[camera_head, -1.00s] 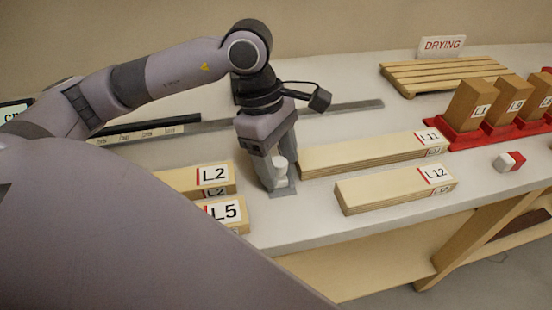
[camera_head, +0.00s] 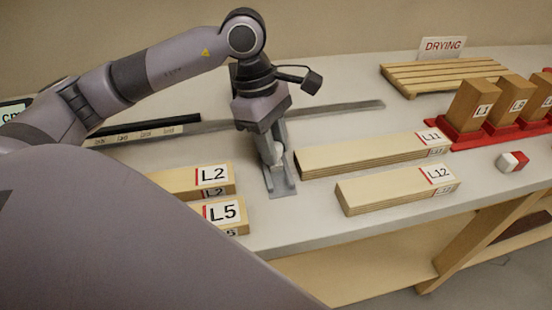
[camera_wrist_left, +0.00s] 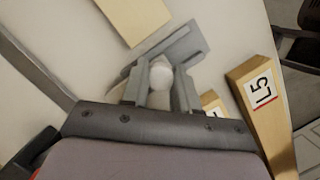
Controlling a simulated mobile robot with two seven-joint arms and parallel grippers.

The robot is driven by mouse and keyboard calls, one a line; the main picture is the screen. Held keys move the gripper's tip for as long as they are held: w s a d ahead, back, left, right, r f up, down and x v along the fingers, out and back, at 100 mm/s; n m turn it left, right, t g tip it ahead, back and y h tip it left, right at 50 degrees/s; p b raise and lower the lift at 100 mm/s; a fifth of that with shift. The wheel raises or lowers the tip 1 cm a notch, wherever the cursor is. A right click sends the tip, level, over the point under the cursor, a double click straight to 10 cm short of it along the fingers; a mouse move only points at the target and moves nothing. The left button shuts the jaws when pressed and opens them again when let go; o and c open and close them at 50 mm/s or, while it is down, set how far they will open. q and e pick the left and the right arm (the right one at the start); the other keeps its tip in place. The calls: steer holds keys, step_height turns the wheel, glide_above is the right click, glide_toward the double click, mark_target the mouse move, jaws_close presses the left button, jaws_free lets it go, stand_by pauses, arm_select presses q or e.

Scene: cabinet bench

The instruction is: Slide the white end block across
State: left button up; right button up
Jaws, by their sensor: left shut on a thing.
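The white end block (camera_head: 277,153) shows as a small pale piece between the fingers of my left gripper (camera_head: 269,150). In the left wrist view the white end block (camera_wrist_left: 161,72) has a rounded end sticking out between the two grey fingers of the gripper (camera_wrist_left: 162,90). The gripper is shut on it, and the fingers hide much of it. A grey metal track (camera_head: 283,184) with raised edges lies under the gripper and extends toward the bench's front edge. My right gripper is in neither view.
Wooden pieces L2 (camera_head: 180,181) and L5 (camera_head: 222,213) lie left of the track. Pieces L11 (camera_head: 350,157) and L12 (camera_head: 385,193) lie close on its right. A long grey rail (camera_head: 330,110) runs behind. A red-and-white block (camera_head: 510,162) sits at the right.

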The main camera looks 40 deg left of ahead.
arm_select(q)
steer(key=shift+w+a, duration=1.05)
steer(key=shift+a, duration=0.15)
steer(key=shift+w+a+b, duration=0.35)
steer(key=shift+a, duration=0.1)
steer(key=o, duration=1)
steer(key=p+v, duration=0.2)
steer(key=v, duration=0.1)
steer(key=shift+d+r, duration=0.25)
steer(key=shift+d, duration=0.1)
steer(key=shift+r+p, duration=0.75)
steer(key=shift+p, duration=0.05)
steer(key=p+v, duration=0.1)
steer(key=v, duration=0.1)
steer(key=d+p+v, duration=0.1)
steer(key=v, duration=0.1)
steer(key=shift+r+p, duration=0.1)
steer(key=shift+p, duration=0.3)
